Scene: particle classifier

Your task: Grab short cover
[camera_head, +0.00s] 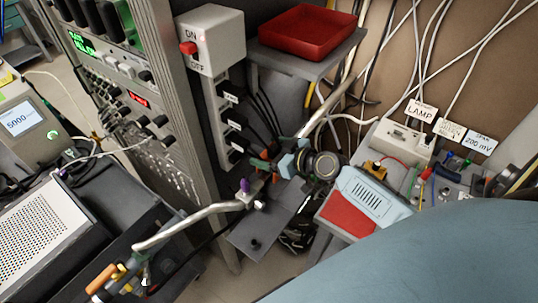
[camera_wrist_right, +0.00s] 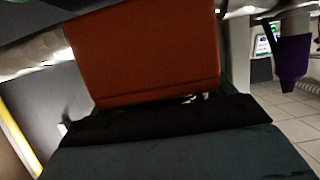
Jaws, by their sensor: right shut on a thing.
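An orange piece (camera_wrist_right: 145,50) fills the upper middle of the right wrist view, close in front of my gripper's dark finger pad. In the head view it is a small orange-brown piece (camera_head: 261,164) beside a metal tube. My right gripper (camera_head: 271,168) is shut on this piece, with its blue body to the right of it. In the right wrist view the gripper (camera_wrist_right: 165,112) covers the lower edge of the piece. No label shows, so I cannot tell by marking that it is the short cover. My left gripper is not in view.
A bent metal tube (camera_head: 190,222) with a purple knob (camera_head: 245,185) runs left of the gripper, and an orange-handled end (camera_head: 101,279) lies lower left. An instrument rack (camera_head: 150,130) stands left. A red tray (camera_head: 306,30) is behind. A cluttered bench with a light-blue box (camera_head: 372,197) is right.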

